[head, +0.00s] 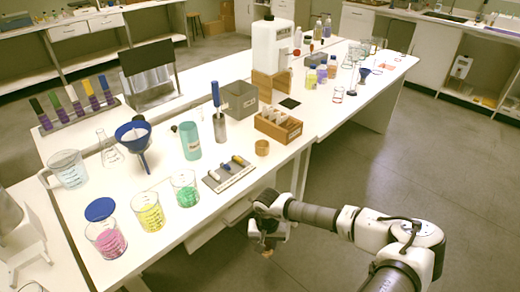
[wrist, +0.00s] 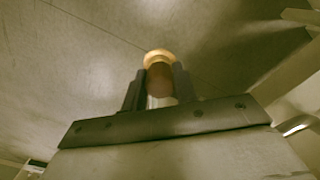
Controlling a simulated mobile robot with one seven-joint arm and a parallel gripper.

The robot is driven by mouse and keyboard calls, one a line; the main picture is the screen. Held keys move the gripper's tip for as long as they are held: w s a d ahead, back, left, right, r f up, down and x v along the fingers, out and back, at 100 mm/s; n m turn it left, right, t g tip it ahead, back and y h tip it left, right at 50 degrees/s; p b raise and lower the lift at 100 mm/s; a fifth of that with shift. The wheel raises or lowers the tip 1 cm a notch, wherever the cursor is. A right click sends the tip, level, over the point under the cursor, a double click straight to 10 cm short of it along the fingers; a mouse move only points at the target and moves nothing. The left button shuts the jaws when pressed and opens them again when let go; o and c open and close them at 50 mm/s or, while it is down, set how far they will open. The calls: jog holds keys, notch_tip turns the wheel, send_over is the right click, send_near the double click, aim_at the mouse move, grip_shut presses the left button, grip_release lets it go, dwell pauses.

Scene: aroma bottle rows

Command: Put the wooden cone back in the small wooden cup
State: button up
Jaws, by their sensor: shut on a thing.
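My gripper (head: 266,243) hangs off the front edge of the table, over the floor, to the right of and below the cup in the head view. In the wrist view my gripper (wrist: 159,80) is shut on the wooden cone (wrist: 159,57), whose pale tan rounded end shows between the two dark fingers. In the head view a small tan spot of the cone (head: 267,253) shows at the fingertips. The small wooden cup (head: 262,147) stands on the table near its front edge, apart from my gripper. The inside of the cup is too small to make out.
A wooden box with white packets (head: 278,126) stands just behind the cup. A grey tray with small vials (head: 229,174) lies to its left. A metal pot with a blue-handled tool (head: 218,125) and a teal bottle (head: 190,141) stand farther left. The table front (head: 290,152) is bare right of the cup.

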dwell(0.4)
jog(key=f, duration=0.1)
jog(key=w+f, duration=0.1)
jog(key=f, duration=0.1)
jog(key=w+f, duration=0.1)
jog(key=shift+w+f, duration=0.15)
jog(key=shift+f, duration=0.1)
